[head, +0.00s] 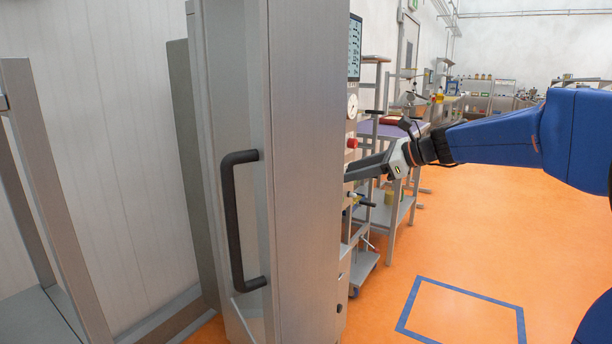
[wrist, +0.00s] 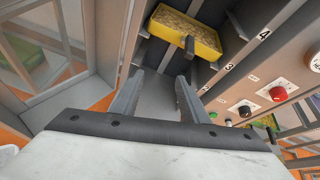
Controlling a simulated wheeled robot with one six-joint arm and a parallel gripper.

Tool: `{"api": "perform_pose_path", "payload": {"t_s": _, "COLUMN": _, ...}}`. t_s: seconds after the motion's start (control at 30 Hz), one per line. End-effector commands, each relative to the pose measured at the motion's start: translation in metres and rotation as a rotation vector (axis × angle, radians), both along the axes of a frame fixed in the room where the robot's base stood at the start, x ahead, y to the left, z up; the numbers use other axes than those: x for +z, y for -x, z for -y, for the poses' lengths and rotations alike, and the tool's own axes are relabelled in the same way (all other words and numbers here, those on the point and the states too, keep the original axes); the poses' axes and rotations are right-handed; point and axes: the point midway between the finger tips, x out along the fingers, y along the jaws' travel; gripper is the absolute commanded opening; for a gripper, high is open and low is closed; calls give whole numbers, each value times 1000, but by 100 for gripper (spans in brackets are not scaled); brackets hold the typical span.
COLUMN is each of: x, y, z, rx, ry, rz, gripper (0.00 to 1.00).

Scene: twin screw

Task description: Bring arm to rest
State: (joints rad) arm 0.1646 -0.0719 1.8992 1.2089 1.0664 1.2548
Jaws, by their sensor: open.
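My gripper (head: 364,171) is at the end of my blue arm, which reaches in from the right in the head view. Its fingers point left at the front of the tall grey cabinet (head: 305,150), and their tips are partly hidden by the cabinet's side. In the wrist view my gripper (wrist: 158,97) has its two grey fingers spread apart with nothing between them.
The cabinet has a black handle (head: 238,220) on its open-looking door. A control panel with a red knob (wrist: 277,94) lies right of the rack. A trolley with shelves (head: 392,205) stands behind my gripper. The orange floor (head: 460,260) with a blue outlined square is clear.

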Motion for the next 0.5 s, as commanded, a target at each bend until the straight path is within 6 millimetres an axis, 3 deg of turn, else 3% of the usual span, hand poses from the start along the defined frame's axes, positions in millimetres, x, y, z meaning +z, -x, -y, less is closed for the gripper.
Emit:
{"api": "perform_pose_path", "payload": {"t_s": 0.03, "x": -6, "y": 23, "z": -4, "rx": 38, "ry": 74, "rz": 36, "gripper": 40}}
{"api": "perform_pose_path", "payload": {"t_s": 0.23, "x": -47, "y": 105, "z": -6, "rx": 230, "ry": 398, "rz": 184, "gripper": 40}}
{"api": "perform_pose_path", "payload": {"t_s": 0.5, "x": -104, "y": 209, "z": 12, "rx": 538, "ry": 807, "rz": 374, "gripper": 40}}
